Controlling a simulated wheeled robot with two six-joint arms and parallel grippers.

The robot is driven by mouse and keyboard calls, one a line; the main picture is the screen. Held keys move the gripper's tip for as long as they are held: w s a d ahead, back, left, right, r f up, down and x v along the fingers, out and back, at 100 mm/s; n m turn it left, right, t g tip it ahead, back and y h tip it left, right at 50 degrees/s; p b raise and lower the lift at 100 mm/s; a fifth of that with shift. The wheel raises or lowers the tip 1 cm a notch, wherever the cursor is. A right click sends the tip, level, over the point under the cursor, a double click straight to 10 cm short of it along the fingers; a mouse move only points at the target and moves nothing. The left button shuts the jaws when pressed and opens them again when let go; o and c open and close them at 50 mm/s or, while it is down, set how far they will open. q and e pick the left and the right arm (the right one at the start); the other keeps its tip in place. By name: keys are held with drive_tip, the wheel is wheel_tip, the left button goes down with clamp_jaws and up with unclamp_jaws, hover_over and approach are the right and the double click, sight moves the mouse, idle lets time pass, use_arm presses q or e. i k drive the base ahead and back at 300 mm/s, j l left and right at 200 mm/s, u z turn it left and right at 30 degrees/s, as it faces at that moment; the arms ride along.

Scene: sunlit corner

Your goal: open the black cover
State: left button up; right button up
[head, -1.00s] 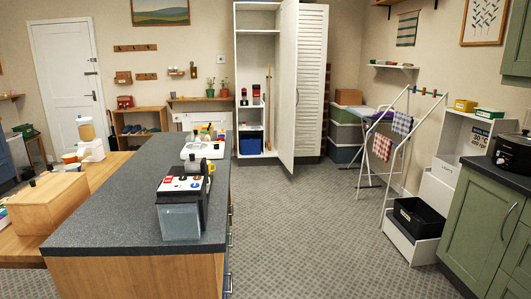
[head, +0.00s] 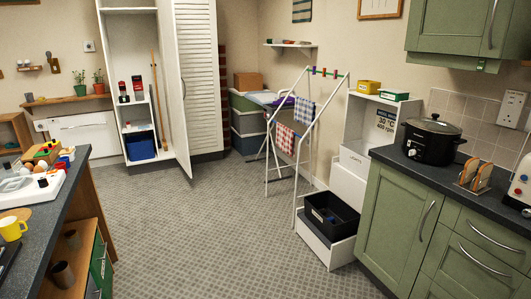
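A black slow cooker (head: 428,148) stands on the dark worktop above green cabinets at the right. Its dark lid (head: 433,124) has a knob on top and appears to sit closed on the pot. I cannot tell whether this lid is the black cover. A dark object (head: 7,258) on the island is cut off by the left picture edge, and its shape cannot be made out. Neither of my grippers is in view.
A toast rack (head: 478,177) stands right of the cooker. A drying rack (head: 298,160) and a black bin (head: 331,214) stand left of the cabinets. The island (head: 60,205) is at the left. A tall cupboard door (head: 178,90) stands open. The grey floor between is clear.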

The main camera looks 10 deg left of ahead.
sight(134, 78)
drive_tip(key=i+j+u, duration=0.1)
drive_tip(key=i+u, duration=0.2)
drive_tip(key=i, duration=0.25)
drive_tip(key=i+u, duration=0.3)
drive_tip(key=i, duration=0.25)
drive_tip(key=i+l+u, duration=0.3)
drive_tip(key=i, duration=0.25)
drive_tip(key=i+u, duration=0.15)
drive_tip(key=i, duration=3.2)
drive_tip(key=i+j+z, duration=0.1)
drive_tip(key=i, duration=0.45)
drive_tip(key=i+j+z, duration=0.1)
drive_tip(key=i, duration=0.45)
drive_tip(key=i+j+z, duration=0.1)
drive_tip(key=i+j, duration=0.15)
drive_tip(key=i, duration=0.3)
